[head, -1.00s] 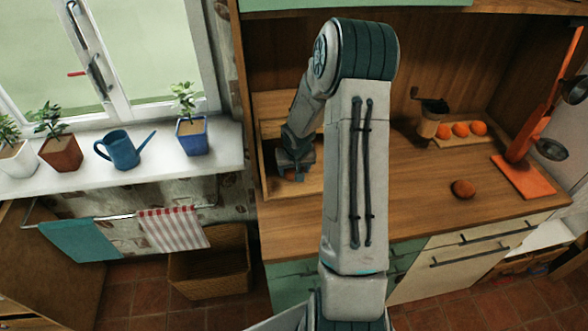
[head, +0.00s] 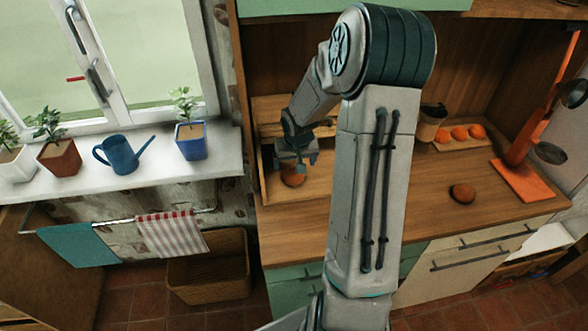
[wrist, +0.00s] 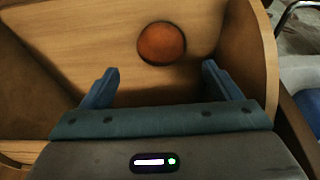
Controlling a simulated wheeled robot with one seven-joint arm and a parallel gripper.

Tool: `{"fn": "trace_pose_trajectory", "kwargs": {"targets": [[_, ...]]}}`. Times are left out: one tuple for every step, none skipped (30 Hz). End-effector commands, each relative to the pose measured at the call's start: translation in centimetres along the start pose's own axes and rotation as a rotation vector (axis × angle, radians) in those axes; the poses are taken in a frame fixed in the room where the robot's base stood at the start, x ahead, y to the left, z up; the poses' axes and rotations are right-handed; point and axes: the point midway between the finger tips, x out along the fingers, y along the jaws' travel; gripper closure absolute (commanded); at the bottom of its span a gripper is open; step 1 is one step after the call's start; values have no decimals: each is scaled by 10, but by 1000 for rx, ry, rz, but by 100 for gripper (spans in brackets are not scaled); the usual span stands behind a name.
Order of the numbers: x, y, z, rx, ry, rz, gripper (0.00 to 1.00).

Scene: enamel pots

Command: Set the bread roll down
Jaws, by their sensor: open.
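A round brown bread roll (head: 292,176) lies in a wooden box with low walls (head: 318,194) at the left end of the counter. In the wrist view the roll (wrist: 161,43) rests on the box's bare wooden floor, beyond the fingertips. My gripper (head: 298,164) is open and empty, just above and behind the roll in the head view. In the wrist view the two blue fingers of my gripper (wrist: 160,78) stand wide apart, with clear space between them and the roll.
Another brown roll (head: 462,193) lies on the open counter (head: 420,210) at right. Several oranges (head: 460,133) sit on a board beside a grinder (head: 430,122). An orange stand (head: 520,178) is at far right. A windowsill with a watering can (head: 122,153) is at left.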

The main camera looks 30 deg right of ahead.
Motion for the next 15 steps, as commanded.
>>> {"fn": "trace_pose_trajectory", "kwargs": {"targets": [[-10, 1, -1, 1, 4, 1, 16], [-16, 1, 0, 2, 3, 1, 16], [-21, 0, 0, 0, 2, 1, 16], [-26, 0, 0, 1, 3, 1, 16], [-30, 0, 0, 1, 3, 1, 16], [-34, 1, 0, 1, 1, 1, 16], [-37, 1, 0, 2, 1, 1, 16], [-39, 0, 0, 1, 1, 1, 16], [-42, 0, 0, -1, 1, 0, 16], [-44, 0, 0, -2, 1, 0, 16], [-45, -1, 1, -3, 0, 1, 16], [-49, -2, 2, -6, 0, 3, 16], [-52, -3, 2, -10, 0, 7, 16], [-57, -5, 4, -16, 1, 11, 16], [-64, -8, 6, -27, 2, 20, 16]]}}
